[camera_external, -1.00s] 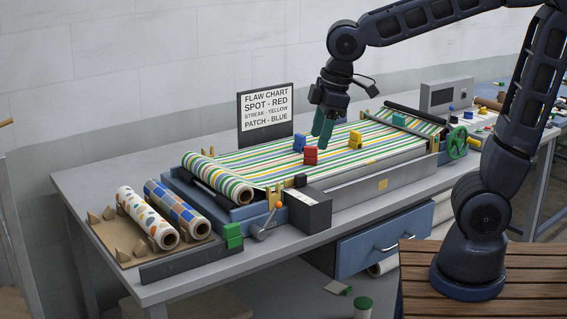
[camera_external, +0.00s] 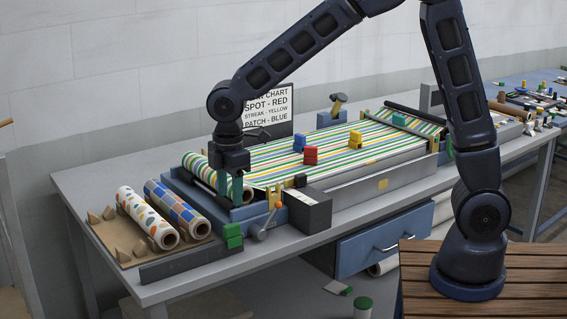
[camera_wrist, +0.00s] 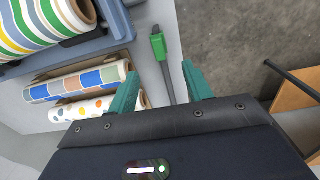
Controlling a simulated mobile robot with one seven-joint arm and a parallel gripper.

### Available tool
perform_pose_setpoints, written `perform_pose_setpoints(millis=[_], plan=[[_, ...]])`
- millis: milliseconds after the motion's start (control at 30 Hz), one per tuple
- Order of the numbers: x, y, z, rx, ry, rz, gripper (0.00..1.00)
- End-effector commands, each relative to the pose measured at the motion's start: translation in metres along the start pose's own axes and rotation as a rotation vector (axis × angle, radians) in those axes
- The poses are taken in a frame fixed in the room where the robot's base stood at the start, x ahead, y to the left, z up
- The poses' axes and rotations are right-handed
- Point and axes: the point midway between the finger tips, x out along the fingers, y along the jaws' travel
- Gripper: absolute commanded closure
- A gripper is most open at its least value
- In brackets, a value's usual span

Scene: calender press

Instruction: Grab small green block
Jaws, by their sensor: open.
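The small green block (camera_external: 232,234) sits at the front edge of the bench, at the right end of a dark bar. It also shows in the wrist view (camera_wrist: 158,46), ahead of and between my fingers. My gripper (camera_external: 236,190) is in the external view above and slightly behind the block, pointing down. In the wrist view my gripper (camera_wrist: 160,85) has its two teal fingers spread apart with nothing between them. The gripper is apart from the block.
Two patterned rolls (camera_external: 160,232) lie on a board left of the block. A crank with an orange knob (camera_external: 277,205) and a dark box (camera_external: 308,210) are to the right. Floor shows beyond the bench edge.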

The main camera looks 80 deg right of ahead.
Motion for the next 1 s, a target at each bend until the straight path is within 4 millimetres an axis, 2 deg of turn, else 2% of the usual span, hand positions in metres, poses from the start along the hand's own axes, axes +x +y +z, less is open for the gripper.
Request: perform_pose_setpoints(millis=[167,500,767,1000], plan=[[0.013,0.004,-0.006,-0.017,-0.006,-0.008,0.50],[0.057,0.003,-0.005,-0.017,-0.006,-0.009,0.50],[0.073,0.002,-0.004,-0.017,-0.006,-0.008,0.50],[0.106,0.002,-0.002,-0.016,-0.006,-0.009,0.50]])
